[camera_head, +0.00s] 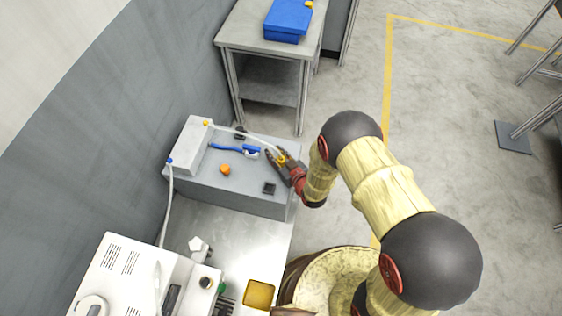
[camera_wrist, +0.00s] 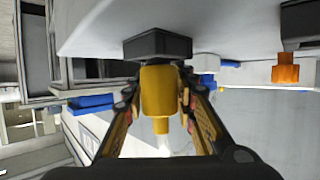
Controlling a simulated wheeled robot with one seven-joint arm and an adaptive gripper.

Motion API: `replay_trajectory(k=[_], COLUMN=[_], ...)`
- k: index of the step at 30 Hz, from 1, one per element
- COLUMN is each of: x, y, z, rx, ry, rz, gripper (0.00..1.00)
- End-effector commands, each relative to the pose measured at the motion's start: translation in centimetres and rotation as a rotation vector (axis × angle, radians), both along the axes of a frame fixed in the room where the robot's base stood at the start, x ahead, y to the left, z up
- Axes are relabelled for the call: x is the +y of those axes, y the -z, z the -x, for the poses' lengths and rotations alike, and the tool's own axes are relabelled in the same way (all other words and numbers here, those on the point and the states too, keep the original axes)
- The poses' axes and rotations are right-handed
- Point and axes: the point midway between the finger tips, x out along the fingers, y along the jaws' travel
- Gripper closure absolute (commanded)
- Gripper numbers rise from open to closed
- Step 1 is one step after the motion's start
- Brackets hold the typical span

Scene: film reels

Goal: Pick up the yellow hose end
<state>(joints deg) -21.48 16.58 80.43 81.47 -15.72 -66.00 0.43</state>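The yellow hose end (camera_head: 282,159) is at the tip of my gripper (camera_head: 280,161), near the right side of the grey bench unit. A white hose (camera_head: 250,134) runs to it from a yellow fitting at the unit's back left. In the wrist view the yellow hose end (camera_wrist: 158,95) lies between the fingers of my gripper (camera_wrist: 160,98), whose pads appear to press on both its sides. A dark square block (camera_wrist: 157,46) shows directly behind it; I cannot tell whether they touch.
On the grey unit (camera_head: 215,188) are an orange piece (camera_head: 225,169), a blue hose (camera_head: 225,148) and a black block (camera_head: 269,187). A white machine (camera_head: 130,275) stands at the lower left. A table (camera_head: 245,40) with a blue box (camera_head: 288,18) stands behind.

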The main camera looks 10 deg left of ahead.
Motion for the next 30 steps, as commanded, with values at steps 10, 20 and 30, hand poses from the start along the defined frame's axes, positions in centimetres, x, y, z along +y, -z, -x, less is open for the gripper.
replay_trajectory(k=[10,20,30], x=[-0.01,-0.01,0.0], y=[0.01,0.01,-0.09], z=[0.01,0.01,-0.01], rx=[0.0,0.0,0.0], ry=[0.0,0.0,0.0], rz=[0.0,0.0,0.0], gripper=[0.94,1.0,1.0])
